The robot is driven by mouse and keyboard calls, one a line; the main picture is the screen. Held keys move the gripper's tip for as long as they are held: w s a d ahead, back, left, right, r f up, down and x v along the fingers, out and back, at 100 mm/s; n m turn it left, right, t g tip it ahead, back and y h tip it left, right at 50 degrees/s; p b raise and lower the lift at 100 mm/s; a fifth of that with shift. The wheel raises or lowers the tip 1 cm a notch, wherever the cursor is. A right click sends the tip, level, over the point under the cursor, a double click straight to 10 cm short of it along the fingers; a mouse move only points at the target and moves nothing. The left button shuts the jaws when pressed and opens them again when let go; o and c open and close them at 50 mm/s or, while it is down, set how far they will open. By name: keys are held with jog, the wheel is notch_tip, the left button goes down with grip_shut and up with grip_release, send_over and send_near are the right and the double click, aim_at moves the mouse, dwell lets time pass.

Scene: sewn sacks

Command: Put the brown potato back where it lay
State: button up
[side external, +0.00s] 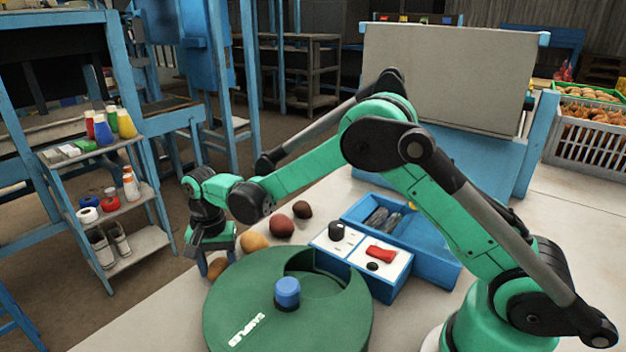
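A brown potato (217,268) is at the left end of a row on the pale table, close to the table's left edge. My gripper (217,263) points down over it, with its fingers apart at either side of the potato. I cannot tell whether the fingers press on it or whether it touches the table. A yellowish-brown potato (253,242), a reddish-brown one (281,226) and a dark red one (302,209) lie in a slanting row behind and to the right.
A round green sampler (235,318) with a blue knob (287,291) and a cut-out stands in front of the row. The table (150,320) is bare at front left.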

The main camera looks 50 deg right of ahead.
aim_at(218, 263)
jog(key=o, duration=0.3)
jog(key=shift+o, duration=0.2)
jog(key=shift+r, duration=0.1)
notch_tip(218, 263, up, 12)
jog(key=s+d+n+t, duration=0.3)
jog(key=s+n, duration=0.1)
jog(key=s, duration=0.4)
jog(key=s+d+n+t, duration=0.3)
jog(key=s+n+t, duration=0.1)
jog(key=s, duration=0.3)
jog(key=shift+s+d+r+n, duration=0.15)
jog(key=shift+s+r+n, duration=0.25)
jog(key=shift+n, duration=0.2)
